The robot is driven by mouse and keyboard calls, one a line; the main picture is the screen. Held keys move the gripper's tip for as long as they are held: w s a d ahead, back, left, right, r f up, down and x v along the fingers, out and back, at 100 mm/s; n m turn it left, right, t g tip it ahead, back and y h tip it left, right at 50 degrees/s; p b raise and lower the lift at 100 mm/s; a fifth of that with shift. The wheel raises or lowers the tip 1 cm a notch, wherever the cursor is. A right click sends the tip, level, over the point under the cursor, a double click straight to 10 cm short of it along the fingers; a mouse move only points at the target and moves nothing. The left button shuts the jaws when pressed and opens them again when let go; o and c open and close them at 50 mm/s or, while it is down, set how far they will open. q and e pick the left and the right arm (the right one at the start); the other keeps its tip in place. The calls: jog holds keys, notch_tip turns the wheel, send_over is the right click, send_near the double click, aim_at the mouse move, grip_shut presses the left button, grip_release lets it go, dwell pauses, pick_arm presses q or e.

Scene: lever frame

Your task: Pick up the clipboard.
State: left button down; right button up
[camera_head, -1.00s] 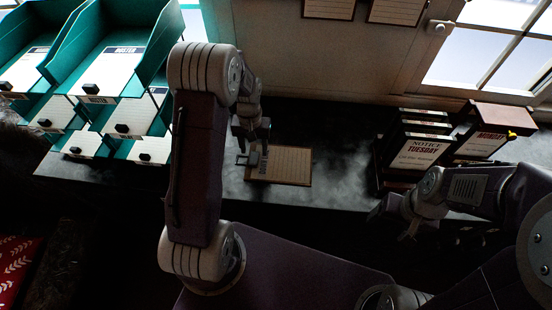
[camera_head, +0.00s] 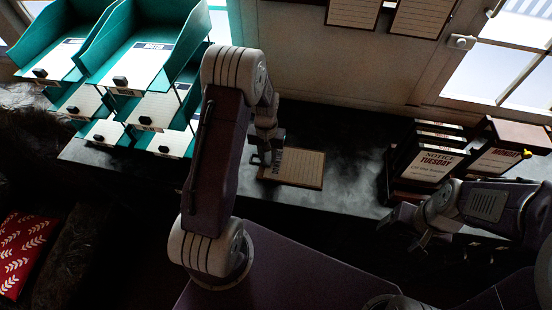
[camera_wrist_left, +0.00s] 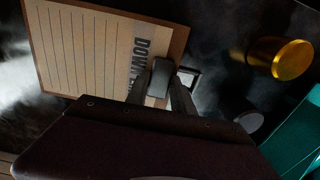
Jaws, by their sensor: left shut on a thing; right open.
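The clipboard (camera_head: 304,168), a brown board with a lined sheet and dark lettering, is over the dark counter; I cannot tell whether it touches. My left gripper (camera_head: 262,158) is shut on its left end, at the clip. In the left wrist view the clipboard (camera_wrist_left: 85,52) stretches to the upper left, and the left gripper (camera_wrist_left: 172,78) grips its lettered end near the clip. The jaws partly hide the lettering. My right gripper (camera_head: 408,228) is open and empty, in front of the counter at the right.
Dark racks (camera_head: 430,160) with notice boards stand right. Boards hang on the wall (camera_head: 353,12) behind. A gold cylinder (camera_wrist_left: 284,58) shows in the left wrist view. Bare counter (camera_head: 350,160) lies right of the clipboard.

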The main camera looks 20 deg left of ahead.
pick_arm(q)
jog(key=shift+w+r, duration=0.15)
jog(key=shift+r, duration=0.2)
notch_tip(320, 180, up, 3)
jog(key=shift+b, duration=0.95)
jog(key=s+d+r+b, duration=0.2)
jog(key=d+r, duration=0.5)
jog(key=d, duration=0.4)
jog(key=shift+s+d+b, duration=0.2)
jog(key=shift+s+b, duration=0.2)
jog(key=shift+b, duration=0.15)
jog(key=shift+w, duration=0.1)
